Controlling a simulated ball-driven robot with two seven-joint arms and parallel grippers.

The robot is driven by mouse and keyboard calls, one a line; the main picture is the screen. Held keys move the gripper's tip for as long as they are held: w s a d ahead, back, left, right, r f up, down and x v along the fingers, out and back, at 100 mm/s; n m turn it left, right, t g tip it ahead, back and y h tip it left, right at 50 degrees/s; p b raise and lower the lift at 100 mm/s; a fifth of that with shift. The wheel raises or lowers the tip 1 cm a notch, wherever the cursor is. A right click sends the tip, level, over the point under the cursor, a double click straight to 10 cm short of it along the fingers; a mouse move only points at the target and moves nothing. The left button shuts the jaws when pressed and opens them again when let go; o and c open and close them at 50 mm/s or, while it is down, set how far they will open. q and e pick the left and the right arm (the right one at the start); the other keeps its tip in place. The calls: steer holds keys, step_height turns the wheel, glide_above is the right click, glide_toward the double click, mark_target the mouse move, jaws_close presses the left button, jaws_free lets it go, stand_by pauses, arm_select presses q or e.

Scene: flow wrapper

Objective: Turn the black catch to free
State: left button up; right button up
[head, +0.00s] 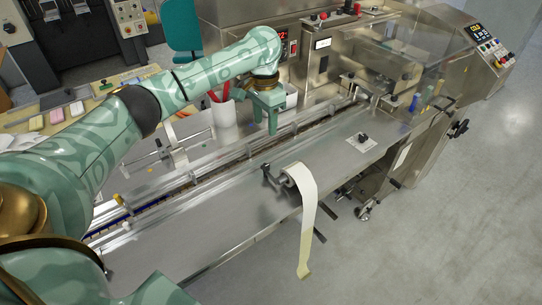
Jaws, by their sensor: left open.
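A small black catch or knob (363,138) stands on a pale plate on the steel deck, right of the middle in the head view. It is too small to tell which way it is turned. My left gripper (271,130) points down above the far side of the infeed channel, left of this part and well apart from it. It is open with nothing seen between its fingers, though they overlap in this view. My right gripper is not in view.
A reel with a hanging pale film strip (308,210) sits at the deck's front edge. A white tub (222,121) with red handles stands close left of my gripper. A clear guard (400,70) covers the right end. The front-left deck (180,240) is bare.

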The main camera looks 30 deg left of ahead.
arm_select(q)
steer(key=b, duration=0.3)
glide_above(265, 166)
step_height(265, 166, down, 7)
step_height(265, 166, down, 7)
steer(key=b, duration=0.3)
steer(key=shift+b, duration=0.4)
steer(key=shift+f+b, duration=0.35)
steer(key=shift+f, duration=0.35)
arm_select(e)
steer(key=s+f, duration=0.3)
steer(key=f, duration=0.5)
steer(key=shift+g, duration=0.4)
arm_select(q)
steer(key=shift+c, duration=0.3)
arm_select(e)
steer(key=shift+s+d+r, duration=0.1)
arm_select(q)
steer(key=shift+r, duration=0.1)
steer(key=c, duration=0.9)
